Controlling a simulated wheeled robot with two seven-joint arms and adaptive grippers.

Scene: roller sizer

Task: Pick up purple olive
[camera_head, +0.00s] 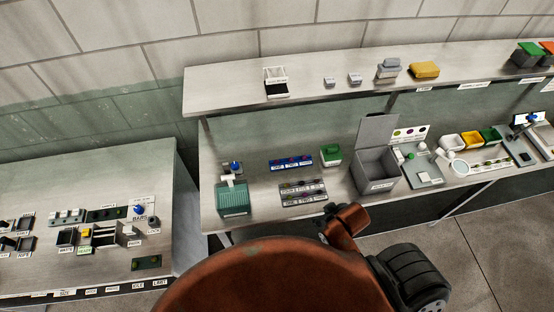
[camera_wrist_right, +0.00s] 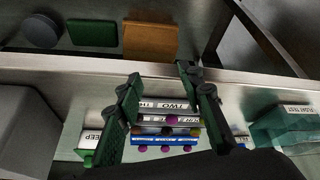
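Several small round purple and magenta olives sit along the racks on the bench. In the right wrist view one purple olive (camera_wrist_right: 172,119) lies on a labelled grey rack (camera_wrist_right: 164,104), and another (camera_wrist_right: 187,148) is at the blue rack (camera_wrist_right: 160,140). The blue rack also shows in the head view (camera_head: 291,163), behind the grey rack (camera_head: 303,190). My right gripper (camera_wrist_right: 160,74) is open, its two dark green fingers spread with the racks seen between them. I see nothing held. In the head view my orange arm hides most of it. My left gripper is not in view.
A green basket (camera_head: 233,200) stands left of the racks, a grey lidded bin (camera_head: 375,165) right, and a green box (camera_head: 331,156) behind. A raised shelf (camera_head: 230,94) runs along the back. A separate table (camera_head: 60,180) is at left.

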